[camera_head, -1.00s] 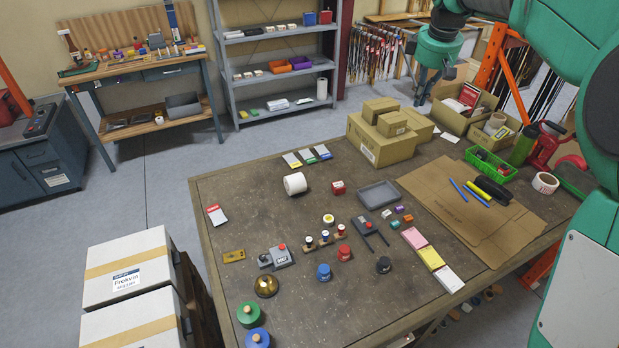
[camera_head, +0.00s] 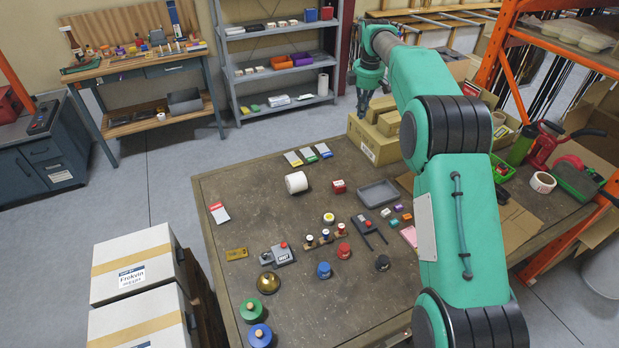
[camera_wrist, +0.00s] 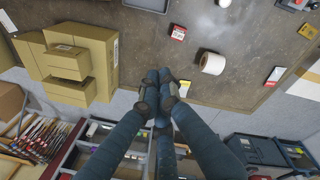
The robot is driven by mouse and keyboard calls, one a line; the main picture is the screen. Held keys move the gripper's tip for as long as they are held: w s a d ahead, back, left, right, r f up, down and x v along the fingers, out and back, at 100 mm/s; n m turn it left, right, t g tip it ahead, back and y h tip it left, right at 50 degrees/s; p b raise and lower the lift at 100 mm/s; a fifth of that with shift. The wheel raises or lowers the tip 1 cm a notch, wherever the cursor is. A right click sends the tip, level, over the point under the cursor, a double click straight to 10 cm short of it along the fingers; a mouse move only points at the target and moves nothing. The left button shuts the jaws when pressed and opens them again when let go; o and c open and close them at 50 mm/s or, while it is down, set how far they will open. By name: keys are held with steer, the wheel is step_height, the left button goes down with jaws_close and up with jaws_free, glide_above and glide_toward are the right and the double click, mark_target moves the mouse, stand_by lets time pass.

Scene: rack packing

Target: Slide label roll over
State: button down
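The label roll (camera_head: 296,182) is a white cylinder lying on its side near the far left part of the worktable (camera_head: 235,300). It also shows in the wrist view (camera_wrist: 212,63), with its open core end facing the picture's lower left. My gripper (camera_head: 363,112) is up in the air beyond the table's far edge, apart from the roll. In the wrist view my gripper's dark fingers (camera_wrist: 159,75) are drawn together at the tips, with nothing visible between them. The roll is to the right of the fingertips there.
Stacked cardboard boxes (camera_head: 377,148) stand at the table's far edge, right of the roll. Flat label cards (camera_head: 308,154) lie behind it and a small red box (camera_head: 339,186) sits to its right. A grey tray (camera_head: 378,194) lies farther right. Table left of the roll is mostly clear.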

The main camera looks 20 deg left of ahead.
steer(key=a+f+n+p, duration=0.1)
steer(key=a+f+n, duration=0.1)
steer(key=a+f, duration=0.3)
steer(key=a+f+n+p, duration=0.1)
steer(key=a+f, duration=0.4)
steer(key=f, duration=0.7)
steer(key=s+a+f+n+g+p, duration=0.1)
steer(key=a+f+n, duration=0.3)
steer(key=f, duration=0.4)
steer(key=shift+a+f+h, duration=0.3)
steer(key=shift+a+f, duration=0.1)
steer(key=shift+a, duration=0.35)
steer(key=shift+s+f, duration=0.1)
